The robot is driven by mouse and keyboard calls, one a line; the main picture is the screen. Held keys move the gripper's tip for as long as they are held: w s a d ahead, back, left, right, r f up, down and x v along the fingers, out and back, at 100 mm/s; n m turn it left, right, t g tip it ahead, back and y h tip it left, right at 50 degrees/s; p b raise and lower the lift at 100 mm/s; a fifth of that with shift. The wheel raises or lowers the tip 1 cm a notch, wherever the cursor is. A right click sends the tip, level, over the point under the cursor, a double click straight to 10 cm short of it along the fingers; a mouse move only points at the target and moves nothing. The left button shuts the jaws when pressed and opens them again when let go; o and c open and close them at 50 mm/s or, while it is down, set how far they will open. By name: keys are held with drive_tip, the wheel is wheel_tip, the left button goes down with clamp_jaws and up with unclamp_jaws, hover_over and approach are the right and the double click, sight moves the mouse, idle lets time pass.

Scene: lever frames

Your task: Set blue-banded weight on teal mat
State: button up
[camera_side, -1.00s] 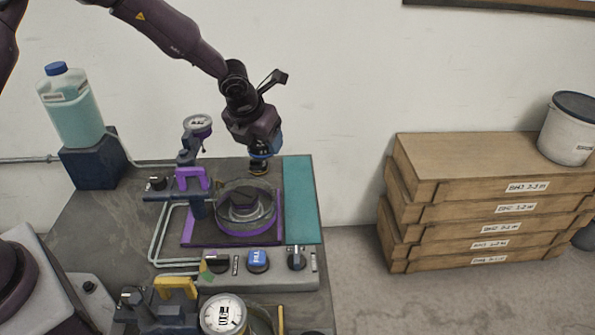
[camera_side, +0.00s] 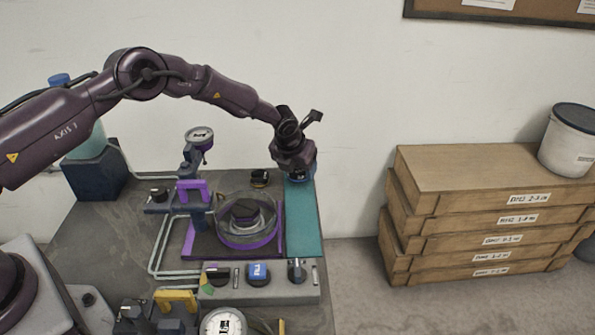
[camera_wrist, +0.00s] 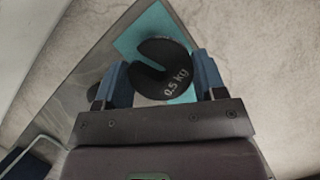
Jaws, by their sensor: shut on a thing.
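A black slotted weight (camera_wrist: 178,58) marked 0.5 kg sits between the two blue fingers of my gripper (camera_wrist: 160,80) in the wrist view. My gripper is shut on it. Its band does not show clearly in either view. The teal mat (camera_side: 305,225) is a long strip along the table's right edge, and it also shows behind the weight in the wrist view (camera_wrist: 133,38). In the side view my gripper (camera_side: 300,177) is over the mat's far end. I cannot tell whether the weight touches the mat.
A yellow-banded dark weight (camera_side: 260,178) stands just left of the mat. A clear round dish (camera_side: 247,222) with a purple rim and dark weight inside stands left of the mat's middle. A control panel (camera_side: 258,285) lies in front. The mat's near part is clear.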

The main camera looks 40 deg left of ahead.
drive_tip(key=shift+f, duration=0.75)
drive_tip(key=shift+f, duration=0.1)
drive_tip(key=o, duration=1.4)
drive_tip(key=shift+f, duration=0.15)
drive_tip(key=v, duration=1.2)
drive_tip(key=shift+s+r, duration=0.1)
drive_tip(key=shift+r, duration=0.15)
